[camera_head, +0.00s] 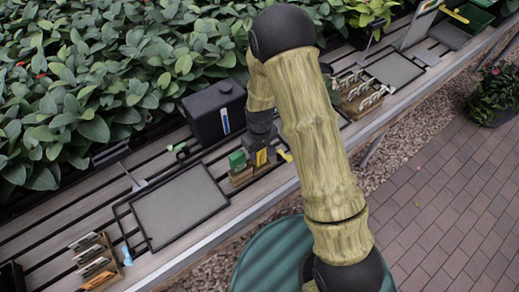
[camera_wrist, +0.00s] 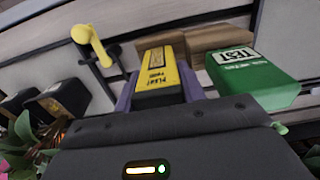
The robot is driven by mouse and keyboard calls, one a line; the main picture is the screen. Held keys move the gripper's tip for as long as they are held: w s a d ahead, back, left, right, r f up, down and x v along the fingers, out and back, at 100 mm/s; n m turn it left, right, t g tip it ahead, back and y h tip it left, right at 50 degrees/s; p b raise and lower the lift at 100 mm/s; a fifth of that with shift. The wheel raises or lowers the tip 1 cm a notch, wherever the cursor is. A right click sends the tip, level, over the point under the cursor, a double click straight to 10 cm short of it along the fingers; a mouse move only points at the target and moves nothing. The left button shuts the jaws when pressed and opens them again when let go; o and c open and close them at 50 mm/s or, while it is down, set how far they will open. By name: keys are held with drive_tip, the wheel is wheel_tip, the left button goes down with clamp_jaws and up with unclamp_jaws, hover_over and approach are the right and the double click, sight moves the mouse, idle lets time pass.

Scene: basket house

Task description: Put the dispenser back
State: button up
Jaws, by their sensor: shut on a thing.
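A yellow and black labelled dispenser (camera_wrist: 160,72) sits between the purple fingers of my gripper (camera_wrist: 160,88) in the wrist view, and the gripper is shut on it. In the head view the dispenser (camera_head: 261,157) shows yellow just below my gripper (camera_head: 263,148), over a small wooden holder (camera_head: 254,172) on the slatted bench. A green labelled box (camera_head: 237,160) stands just left of it; in the wrist view this green box (camera_wrist: 250,78) is on the right. I cannot tell whether the dispenser touches the holder.
A black canister (camera_head: 214,112) stands behind the holder. A grey tray (camera_head: 180,205) lies to the left. A yellow-headed part (camera_wrist: 90,45) is close to my gripper. Wooden racks (camera_head: 97,262) stand farther along the bench, and dense leaves (camera_head: 110,70) line its back.

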drive_tip(key=o, duration=0.9)
drive_tip(key=shift+o, duration=0.2)
drive_tip(key=shift+r, duration=0.1)
wheel_tip(320, 180, up, 17)
drive_tip(key=b, duration=0.1)
drive_tip(key=shift+r, duration=0.15)
drive_tip(key=shift+d, duration=0.1)
drive_tip(key=s+d+r+m+t, duration=0.2)
drive_tip(key=s+d+m, duration=0.4)
drive_tip(key=s+d, duration=0.6)
drive_tip(key=shift+s+d+r+m+t, duration=0.2)
drive_tip(key=shift+d+r+m+t, duration=0.15)
drive_tip(key=shift+d, duration=0.3)
